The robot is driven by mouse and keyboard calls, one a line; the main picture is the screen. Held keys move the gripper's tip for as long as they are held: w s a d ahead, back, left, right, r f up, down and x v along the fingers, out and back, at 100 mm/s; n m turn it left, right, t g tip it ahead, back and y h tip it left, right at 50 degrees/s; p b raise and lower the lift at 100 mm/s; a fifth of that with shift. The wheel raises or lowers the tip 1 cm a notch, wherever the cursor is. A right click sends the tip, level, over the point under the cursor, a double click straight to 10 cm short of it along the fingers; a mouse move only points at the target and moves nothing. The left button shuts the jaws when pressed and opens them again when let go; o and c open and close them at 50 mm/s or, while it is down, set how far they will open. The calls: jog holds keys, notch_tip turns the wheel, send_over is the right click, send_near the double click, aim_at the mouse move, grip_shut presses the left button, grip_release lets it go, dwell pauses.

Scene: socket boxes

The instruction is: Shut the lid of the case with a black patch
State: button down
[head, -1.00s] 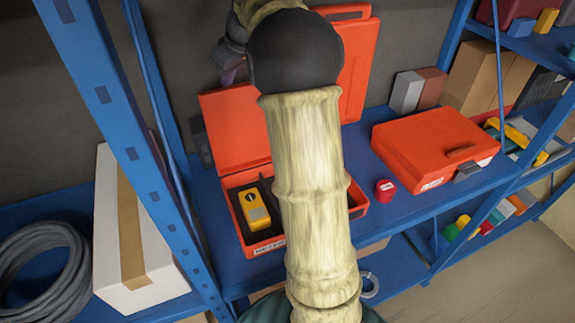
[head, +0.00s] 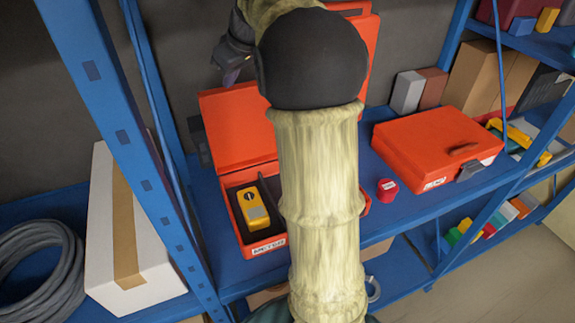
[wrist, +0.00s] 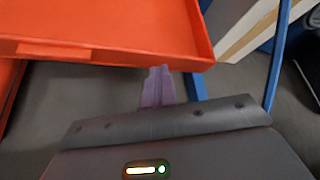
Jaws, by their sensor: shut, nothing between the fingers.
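An open orange case (head: 237,222) stands on the blue shelf with a yellow meter in its black insert. Its raised lid (head: 235,128) leans back. Another raised orange lid (head: 366,70) shows behind my arm; my arm hides what lies below it. A shut orange case (head: 425,140) stands to the right. I cannot make out a black patch on any of them. My gripper (head: 232,76) is shut and empty, above the left raised lid. In the wrist view its purple fingers (wrist: 158,72) are close to the edge of an orange lid (wrist: 110,30); contact is unclear.
A small red cylinder (head: 387,189) sits between the cases. A blue rack post (head: 125,130) stands left of the open case. A white taped box (head: 100,240) and a grey coil (head: 40,265) are further left. Grey and brown blocks (head: 407,92) stand behind the shut case.

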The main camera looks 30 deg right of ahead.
jog(key=s+a+f+b, duration=0.1)
jog(key=s+f+b, duration=0.1)
jog(key=s+b, duration=0.2)
jog(key=s, duration=0.3)
jog(key=shift+a+f+g, duration=0.15)
jog(key=shift+f+g, duration=0.05)
jog(key=shift+g, duration=0.1)
dwell(0.4)
jog(key=r+p, duration=0.2)
jog(key=w+r+p, duration=0.1)
jog(key=r+p, duration=0.1)
jog(key=r, duration=0.1)
jog(key=shift+w+r, duration=0.1)
jog(key=shift+r, duration=0.05)
dwell(0.5)
jog(key=shift+r, duration=0.1)
dwell(0.5)
